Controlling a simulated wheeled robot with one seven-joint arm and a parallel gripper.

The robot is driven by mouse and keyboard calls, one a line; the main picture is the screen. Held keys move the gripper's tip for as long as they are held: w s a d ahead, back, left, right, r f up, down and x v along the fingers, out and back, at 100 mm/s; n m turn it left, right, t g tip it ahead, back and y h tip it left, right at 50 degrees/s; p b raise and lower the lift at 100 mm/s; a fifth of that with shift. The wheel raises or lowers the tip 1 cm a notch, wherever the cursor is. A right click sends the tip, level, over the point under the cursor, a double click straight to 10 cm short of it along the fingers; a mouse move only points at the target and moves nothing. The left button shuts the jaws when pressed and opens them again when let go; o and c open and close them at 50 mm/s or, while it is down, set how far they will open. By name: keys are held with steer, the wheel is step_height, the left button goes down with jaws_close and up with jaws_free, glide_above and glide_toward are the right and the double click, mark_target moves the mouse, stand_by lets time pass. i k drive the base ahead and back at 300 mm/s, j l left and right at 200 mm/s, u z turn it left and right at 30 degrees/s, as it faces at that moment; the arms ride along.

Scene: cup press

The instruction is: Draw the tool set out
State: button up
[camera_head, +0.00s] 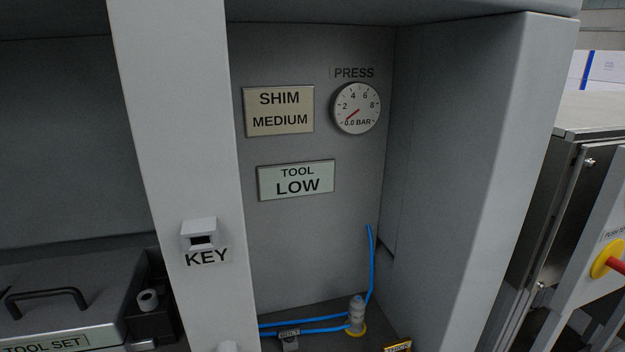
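The tool set (95,285) is a grey drawer-like box at the lower left, with a black bar handle (46,297) on its top and a "TOOL SET" label (45,343) on its front. Its left and lower parts are cut off by the picture edge. My gripper is not in view, and nothing is seen touching the handle.
A black tray (156,325) with a white roll-like piece (148,300) sits right of the box. A grey post (190,130) with a "KEY" holder (200,235) divides the bays. The right bay has a gauge (357,108) reading 0.0 bar, signs and a blue hose (369,265).

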mark_target(79, 302)
steer(key=u, duration=1.25)
